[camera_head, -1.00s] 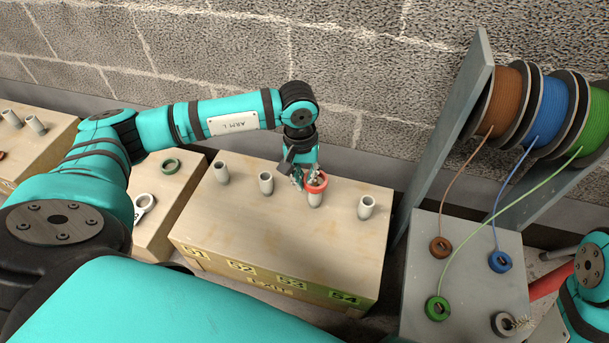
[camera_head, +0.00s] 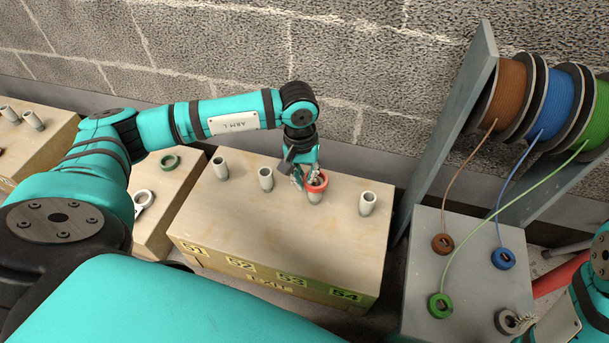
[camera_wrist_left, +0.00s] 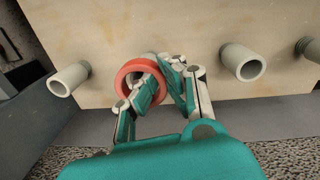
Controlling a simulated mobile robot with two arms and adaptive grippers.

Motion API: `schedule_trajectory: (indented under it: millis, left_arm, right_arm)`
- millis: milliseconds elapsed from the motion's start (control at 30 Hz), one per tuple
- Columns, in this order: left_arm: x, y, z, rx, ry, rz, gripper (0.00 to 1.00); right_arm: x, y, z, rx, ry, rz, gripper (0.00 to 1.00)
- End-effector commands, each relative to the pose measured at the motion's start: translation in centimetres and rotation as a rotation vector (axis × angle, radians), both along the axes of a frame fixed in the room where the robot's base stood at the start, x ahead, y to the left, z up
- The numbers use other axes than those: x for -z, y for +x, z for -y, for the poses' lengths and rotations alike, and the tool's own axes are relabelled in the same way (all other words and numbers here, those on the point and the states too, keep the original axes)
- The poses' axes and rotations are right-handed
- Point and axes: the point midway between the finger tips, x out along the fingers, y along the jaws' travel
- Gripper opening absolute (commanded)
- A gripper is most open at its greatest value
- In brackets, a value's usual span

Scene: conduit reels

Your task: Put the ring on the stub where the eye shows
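The red ring (camera_head: 316,183) is held by my left gripper (camera_head: 305,178) at the top of the third stub (camera_head: 314,197), on the wooden crate (camera_head: 240,217) marked 51 to 54. In the left wrist view, the gripper (camera_wrist_left: 170,88) has its fingers on the right side of the ring (camera_wrist_left: 124,76). Whether the stub's end is inside the ring or just behind it is hard to tell. The other stubs stand bare: 51 (camera_head: 220,168), 52 (camera_head: 266,179) and 54 (camera_head: 367,203). I see no clear eye mark. My right gripper is out of view.

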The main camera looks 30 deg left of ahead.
Motion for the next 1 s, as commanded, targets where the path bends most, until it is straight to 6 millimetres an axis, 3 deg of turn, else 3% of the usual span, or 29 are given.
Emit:
schedule_trajectory:
  millis: [167, 200, 400, 733, 933, 1000]
  left_arm:
    - [0.04, 0.05, 0.06, 0.0, -0.001, 0.002, 0.0]
    - [0.04, 0.05, 0.06, 0.0, -0.001, 0.002, 0.08]
    - [0.0, 0.08, 0.11, 0.001, -0.003, 0.003, 0.33]
    - [-0.05, 0.14, 0.13, 0.001, -0.003, 0.005, 0.34]
    - [-0.08, 0.18, 0.14, 0.0, -0.004, 0.006, 0.6]
    - [-0.09, 0.2, 0.15, 0.0, -0.004, 0.007, 0.63]
  right_arm:
    - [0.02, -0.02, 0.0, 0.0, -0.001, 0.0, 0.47]
    - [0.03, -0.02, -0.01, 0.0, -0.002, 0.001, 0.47]
    - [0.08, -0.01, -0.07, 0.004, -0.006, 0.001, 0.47]
    - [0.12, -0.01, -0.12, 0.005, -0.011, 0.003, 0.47]
    - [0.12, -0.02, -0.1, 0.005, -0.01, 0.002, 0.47]
    - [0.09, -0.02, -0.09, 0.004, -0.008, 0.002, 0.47]
